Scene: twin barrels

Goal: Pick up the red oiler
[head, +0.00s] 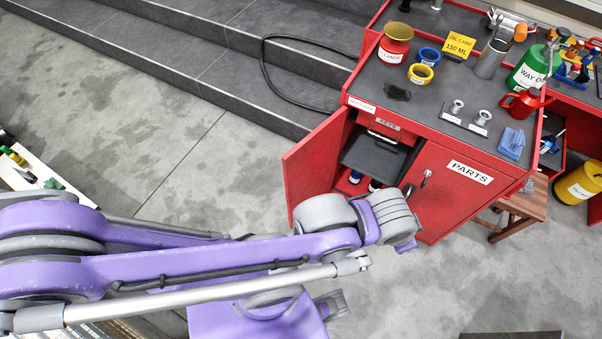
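The red oiler (522,103), a small red can with a handle and a thin spout, stands upright on the dark top of the red cabinet (455,190), near its right edge. My purple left arm reaches in from the left, with its grey joint in front of the cabinet doors, well apart from the oiler. A small grey piece below the arm may be part of my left gripper (331,304); its fingers cannot be made out clearly. My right gripper is not in view.
A green can (533,68) stands just behind the oiler, and a blue cloth (511,143) lies in front. Metal fittings (480,118) stand to its left. The cabinet's left door (313,172) hangs open. A wooden stool (515,208) and a yellow can (579,184) are at the right.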

